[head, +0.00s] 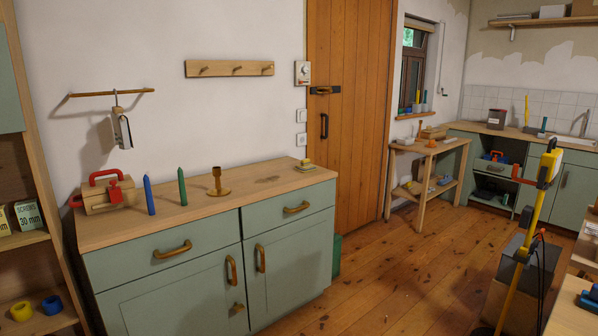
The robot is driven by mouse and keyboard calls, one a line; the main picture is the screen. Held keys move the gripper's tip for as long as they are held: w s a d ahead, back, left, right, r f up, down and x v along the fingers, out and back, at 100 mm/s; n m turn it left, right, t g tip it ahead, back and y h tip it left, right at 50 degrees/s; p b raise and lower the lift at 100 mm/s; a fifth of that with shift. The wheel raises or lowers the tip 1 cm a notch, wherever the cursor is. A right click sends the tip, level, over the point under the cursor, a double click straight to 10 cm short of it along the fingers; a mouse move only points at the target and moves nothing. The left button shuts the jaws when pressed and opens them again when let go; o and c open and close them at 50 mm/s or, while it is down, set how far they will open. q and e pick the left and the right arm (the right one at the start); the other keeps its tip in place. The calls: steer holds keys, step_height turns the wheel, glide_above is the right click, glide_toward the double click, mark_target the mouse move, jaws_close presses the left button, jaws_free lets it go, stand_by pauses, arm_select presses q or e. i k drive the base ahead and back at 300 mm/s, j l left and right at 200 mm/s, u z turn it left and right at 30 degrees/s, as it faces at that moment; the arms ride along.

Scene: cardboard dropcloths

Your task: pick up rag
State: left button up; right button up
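I cannot pick out a rag for certain in the head view. A small grey-white item (121,127) hangs from a wooden rail (111,94) on the left wall, and I cannot tell what it is. Neither of my grippers is in view.
The cabinet top holds a wooden toolbox with red handle (108,195), blue (149,195) and green (182,187) candles, and a brass candlestick (218,183). A yellow lamp stand (527,225) stands at right. A side table (427,146) is farther back. The middle floor (390,275) is clear.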

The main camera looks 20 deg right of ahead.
mark_target(305, 166)
steer(key=i+u, duration=0.1)
steer(key=u, duration=0.3)
steer(key=i+z, duration=0.4)
steer(key=i+j+z, duration=0.15)
steer(key=i+z, duration=0.25)
steer(key=i, duration=0.2)
steer(key=i+l+z, duration=0.1)
steer(key=i+z, duration=0.15)
steer(key=z, duration=0.15)
steer(key=i+z, duration=0.55)
steer(key=z, duration=0.3)
steer(key=i+z, duration=0.3)
steer(key=i, duration=0.3)
steer(key=i+z, duration=0.35)
steer(key=i, duration=0.25)
steer(key=i+l+u, duration=0.15)
steer(key=i, duration=1.25)
steer(key=i+u, duration=0.2)
steer(key=u, duration=0.15)
steer(key=i+u, duration=0.3)
steer(key=i+l+u, duration=0.1)
steer(key=u, duration=1.75)
